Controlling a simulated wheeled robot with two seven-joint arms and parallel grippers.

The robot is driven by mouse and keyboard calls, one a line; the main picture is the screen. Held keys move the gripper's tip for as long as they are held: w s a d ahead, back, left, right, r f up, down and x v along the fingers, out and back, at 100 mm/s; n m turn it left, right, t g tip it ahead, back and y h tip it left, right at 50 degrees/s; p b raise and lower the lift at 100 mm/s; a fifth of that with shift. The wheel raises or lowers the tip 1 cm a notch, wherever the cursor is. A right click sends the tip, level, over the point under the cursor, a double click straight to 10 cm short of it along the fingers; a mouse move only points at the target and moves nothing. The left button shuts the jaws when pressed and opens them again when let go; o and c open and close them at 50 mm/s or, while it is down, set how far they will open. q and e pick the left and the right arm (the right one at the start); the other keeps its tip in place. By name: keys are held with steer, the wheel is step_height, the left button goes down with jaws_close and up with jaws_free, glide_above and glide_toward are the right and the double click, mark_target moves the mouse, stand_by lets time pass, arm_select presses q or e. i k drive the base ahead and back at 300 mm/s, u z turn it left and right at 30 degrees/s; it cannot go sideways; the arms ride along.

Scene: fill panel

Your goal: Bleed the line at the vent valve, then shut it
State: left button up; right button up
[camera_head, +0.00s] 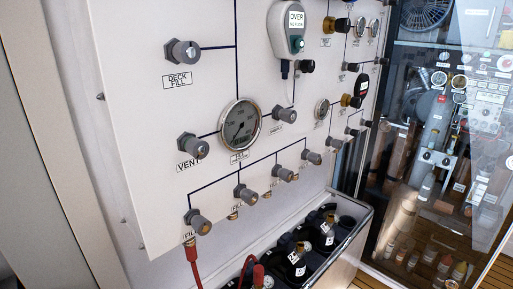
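The vent valve (193,147) is a grey knob at the left of the white panel (140,120), just above a label reading "VENT". A dark painted line runs from it toward a round pressure gauge (240,125). The gauge needle is too small to read surely. I cannot tell from the knob whether the valve is open or shut. Neither of my grippers shows in the head view.
A "DECK FILL" knob (182,52) is above the vent valve. Several fill knobs run diagonally below, the nearest (198,221) above a red hose (193,265). A bin (347,250) of dark cylinders stands beneath. A glass-fronted cabinet (440,130) is at the right.

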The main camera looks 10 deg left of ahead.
mark_target(198, 149)
steer(key=z, duration=1.6)
steer(key=i, duration=1.75)
steer(key=u, duration=3.5)
